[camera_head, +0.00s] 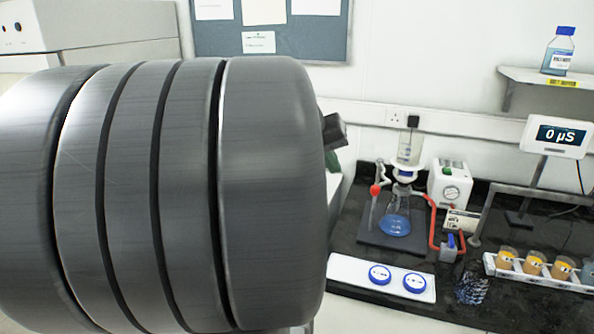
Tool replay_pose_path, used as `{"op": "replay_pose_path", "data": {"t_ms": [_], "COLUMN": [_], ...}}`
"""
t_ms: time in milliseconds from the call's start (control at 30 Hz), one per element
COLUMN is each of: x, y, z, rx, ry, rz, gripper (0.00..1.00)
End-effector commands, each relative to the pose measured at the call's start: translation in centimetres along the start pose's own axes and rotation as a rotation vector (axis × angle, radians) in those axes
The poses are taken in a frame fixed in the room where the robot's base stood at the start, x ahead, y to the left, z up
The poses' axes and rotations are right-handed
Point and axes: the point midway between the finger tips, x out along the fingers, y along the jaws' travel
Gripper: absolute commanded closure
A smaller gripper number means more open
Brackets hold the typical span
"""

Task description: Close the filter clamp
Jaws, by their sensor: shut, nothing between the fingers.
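The glass filter assembly stands on a dark base plate (370,233) on the black bench, right of centre. Its flask (396,217) holds blue liquid. A clear funnel (409,148) stands upright above it. The joint (404,174) between funnel and flask is small in this view, and I cannot tell the clamp's shape or whether it is open or closed. A red piece (375,190) sits on the left side of the assembly. My gripper is not recognisable; my large grey arm link fills the left half and hides what lies behind it.
A red hose (432,222) runs right of the flask, near a white pump box (450,184). A white tray (340,268) with two blue-rimmed discs lies in front. A rack (490,262) of amber-filled containers stands right. A display (557,136) reads 0 µS. A bottle (558,52) stands on the shelf.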

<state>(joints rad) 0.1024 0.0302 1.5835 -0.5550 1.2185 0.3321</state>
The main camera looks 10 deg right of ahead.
Motion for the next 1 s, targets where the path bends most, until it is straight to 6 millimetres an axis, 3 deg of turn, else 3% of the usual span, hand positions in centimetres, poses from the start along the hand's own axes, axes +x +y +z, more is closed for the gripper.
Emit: {"op": "replay_pose_path", "data": {"t_ms": [333, 600, 1000], "x": [7.7, 8.9, 9.4], "y": [0.1, 2.9, 3.4], "z": [0.1, 0.1, 0.1], "rx": [0.0, 0.002, 0.0], "ry": [-0.007, -0.002, 0.0], "rz": [0.001, 0.001, 0.0], "gripper": [1.0, 1.0, 1.0]}}
